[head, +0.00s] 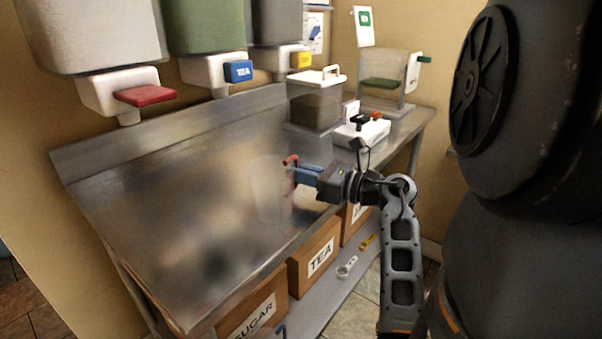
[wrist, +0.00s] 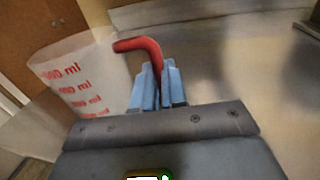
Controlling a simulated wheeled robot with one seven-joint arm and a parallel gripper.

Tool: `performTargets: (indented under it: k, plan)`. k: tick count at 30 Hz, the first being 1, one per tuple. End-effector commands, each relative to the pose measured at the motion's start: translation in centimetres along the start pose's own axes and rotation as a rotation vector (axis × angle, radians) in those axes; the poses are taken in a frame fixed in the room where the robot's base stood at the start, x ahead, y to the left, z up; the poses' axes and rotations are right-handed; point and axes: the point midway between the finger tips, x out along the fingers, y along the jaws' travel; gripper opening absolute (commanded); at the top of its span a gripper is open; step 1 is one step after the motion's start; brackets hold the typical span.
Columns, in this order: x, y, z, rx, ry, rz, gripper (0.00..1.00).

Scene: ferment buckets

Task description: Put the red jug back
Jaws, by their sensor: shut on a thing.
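The red jug (head: 268,190) is a clear measuring jug with a red handle. It is over the steel bench (head: 190,200) near its front edge; I cannot tell whether its base touches the top. My gripper (head: 298,172) is shut on the red handle. In the wrist view, the blue fingers of my gripper (wrist: 158,88) close around the handle. The jug (wrist: 80,85) shows there on the left, with red ml marks on its wall. It looks roughly upright in the head view. Its base is outside the wrist view.
Wall dispensers with red (head: 146,95), blue (head: 238,71) and yellow (head: 300,60) taps hang above the bench. A clear lidded tub (head: 315,105) and a white box (head: 362,134) stand at the right. Boxes marked SUGAR (head: 255,312) and TEA (head: 315,262) sit below. The bench's left is clear.

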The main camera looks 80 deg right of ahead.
Motion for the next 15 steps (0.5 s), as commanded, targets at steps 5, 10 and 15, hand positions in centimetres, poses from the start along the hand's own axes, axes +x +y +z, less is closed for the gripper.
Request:
performTargets:
  k: [5,10,15]
  plan:
    - [0.02,0.01,0.06,-0.001,-0.001,0.001,0.0]
    - [0.05,0.03,-0.33,0.0,0.0,0.002,0.13]
    - [0.02,0.01,-0.22,0.0,0.0,0.001,0.29]
